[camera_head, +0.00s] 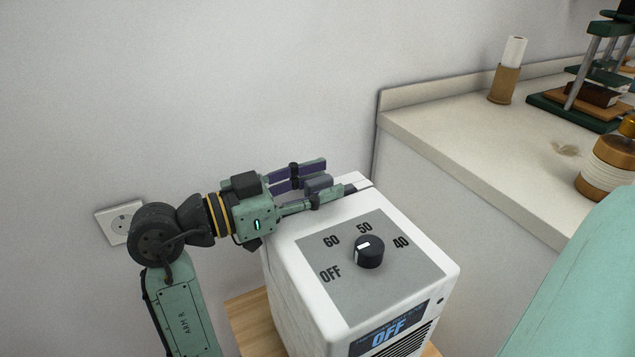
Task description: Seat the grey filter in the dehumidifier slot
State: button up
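The white dehumidifier (284,262) stands with its top facing me, a black knob (369,251) on its grey dial panel and a display reading OFF. A dark slot-like strip (351,189) shows at the back of its top. My gripper (331,178) reaches in from the left, roughly level, over the back of the top. A small grey block (319,184) shows between its fingers and may be the grey filter. I cannot tell whether both fingers touch it, or whether it is in the slot. The near finger hides part of this area.
The wall with a socket (120,219) is close behind my arm. A wooden surface lies under the dehumidifier.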

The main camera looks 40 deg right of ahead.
jog(key=v, duration=1.2)
jog(key=shift+r, duration=0.1)
